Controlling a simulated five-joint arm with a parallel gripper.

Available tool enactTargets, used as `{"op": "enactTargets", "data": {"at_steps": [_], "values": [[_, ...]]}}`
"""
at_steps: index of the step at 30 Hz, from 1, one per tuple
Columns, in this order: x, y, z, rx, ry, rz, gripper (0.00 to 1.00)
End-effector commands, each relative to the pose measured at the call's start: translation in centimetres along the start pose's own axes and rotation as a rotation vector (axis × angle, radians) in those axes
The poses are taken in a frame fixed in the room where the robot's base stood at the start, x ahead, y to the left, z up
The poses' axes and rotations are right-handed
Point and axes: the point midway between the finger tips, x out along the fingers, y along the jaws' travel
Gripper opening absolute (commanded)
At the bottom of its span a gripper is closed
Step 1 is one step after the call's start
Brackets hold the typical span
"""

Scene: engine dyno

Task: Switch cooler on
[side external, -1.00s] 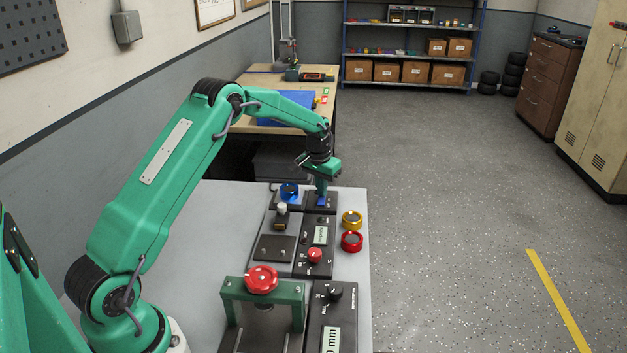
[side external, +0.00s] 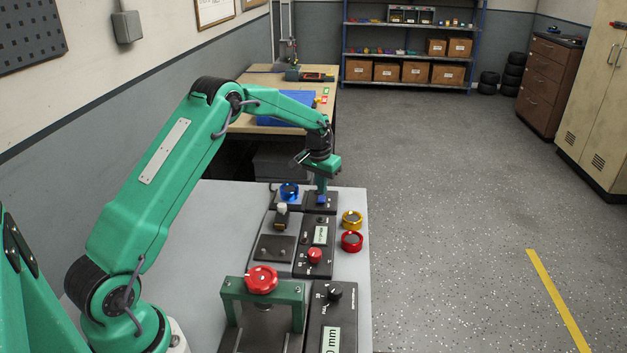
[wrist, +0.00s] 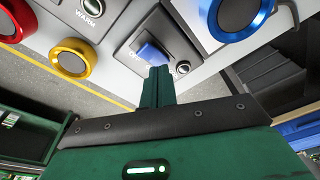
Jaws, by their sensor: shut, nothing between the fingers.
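A blue rocker-like switch (wrist: 150,53) sits on a dark panel (wrist: 185,42) in the wrist view. Its label is partly covered, so I cannot tell its position. My gripper (wrist: 160,73) is shut and empty, its fingertips right at the near edge of the blue switch. Whether they touch it I cannot tell. In the side view, my gripper (side external: 321,190) points down at the far end of the bench row, just over the blue switch (side external: 321,200).
A blue ring (side external: 289,191) lies left of the switch panel. A yellow ring (side external: 352,220) and a red ring (side external: 351,241) lie to its right. Nearer are a panel with a red knob (side external: 315,255) and a green frame with a red handwheel (side external: 261,279).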

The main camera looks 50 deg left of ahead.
Motion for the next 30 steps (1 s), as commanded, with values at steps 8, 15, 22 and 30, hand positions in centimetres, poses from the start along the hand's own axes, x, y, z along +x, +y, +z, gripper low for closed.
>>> {"op": "enactTargets", "data": {"at_steps": [8, 15, 22, 30], "values": [[-1.6, 0.0, -0.3, 0.000, 0.002, 0.000, 0.00], [-3.0, 0.0, -0.5, 0.000, 0.002, 0.000, 0.00], [-4.3, 0.0, -0.7, 0.000, 0.002, 0.000, 0.00], [-5.5, 0.0, -0.8, 0.000, 0.001, 0.000, 0.00]]}}
